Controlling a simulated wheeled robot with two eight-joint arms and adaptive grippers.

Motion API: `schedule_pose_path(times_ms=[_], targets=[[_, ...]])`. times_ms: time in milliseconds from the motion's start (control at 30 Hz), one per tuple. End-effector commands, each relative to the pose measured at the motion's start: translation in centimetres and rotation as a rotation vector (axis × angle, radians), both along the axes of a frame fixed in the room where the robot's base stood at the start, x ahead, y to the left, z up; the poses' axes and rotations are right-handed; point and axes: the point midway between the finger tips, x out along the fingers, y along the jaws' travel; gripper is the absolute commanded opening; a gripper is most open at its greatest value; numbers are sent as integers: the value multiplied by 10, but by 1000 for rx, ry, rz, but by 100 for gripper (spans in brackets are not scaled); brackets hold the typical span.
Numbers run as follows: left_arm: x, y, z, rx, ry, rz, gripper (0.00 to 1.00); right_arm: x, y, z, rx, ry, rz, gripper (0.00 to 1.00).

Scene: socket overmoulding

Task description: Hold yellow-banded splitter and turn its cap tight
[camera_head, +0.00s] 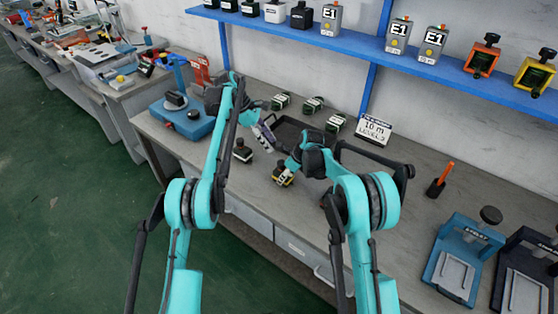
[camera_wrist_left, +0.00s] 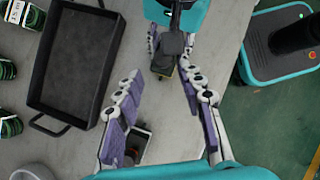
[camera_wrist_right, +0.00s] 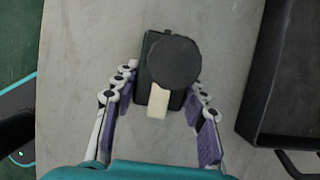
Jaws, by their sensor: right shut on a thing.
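The yellow-banded splitter (camera_head: 284,177) is near the bench's front edge in the head view, with my right gripper (camera_head: 291,164) over it. In the right wrist view its dark green body (camera_wrist_right: 150,75), round black cap (camera_wrist_right: 175,62) and cream label (camera_wrist_right: 158,106) lie between the fingers of my right gripper (camera_wrist_right: 163,85), which is shut on it. The left wrist view shows it small and partly hidden, with a hint of yellow (camera_wrist_left: 167,73). My left gripper (camera_head: 264,134) is raised to the left of it, fingers spread and empty; its fingers also show in the left wrist view (camera_wrist_left: 163,85).
A second dark splitter (camera_head: 242,151) stands left, below my left gripper. A black tray (camera_wrist_left: 75,70) lies behind, with several green-black splitters (camera_head: 312,104) around it. A blue device (camera_head: 183,118) stands at left; a sign (camera_head: 374,130) and blue fixture (camera_head: 463,262) are at right.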

Motion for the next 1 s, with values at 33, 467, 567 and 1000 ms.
schedule_pose_path(times_ms=[33, 467, 567, 1000], targets=[[-2, 0, 9, 45, -11, -5, 38, 0, 0, 0, 0, 0, 0, 12], [-6, -13, -21, 127, -32, -11, 38, 0, 0, 0, 0, 0, 0, 12], [-7, -22, -42, 127, -32, -12, 38, 0, 0, 0, 0, 0, 0, 12], [-9, -41, -89, 126, -32, -10, 38, 0, 0, 0, 0, 0, 0, 12]])
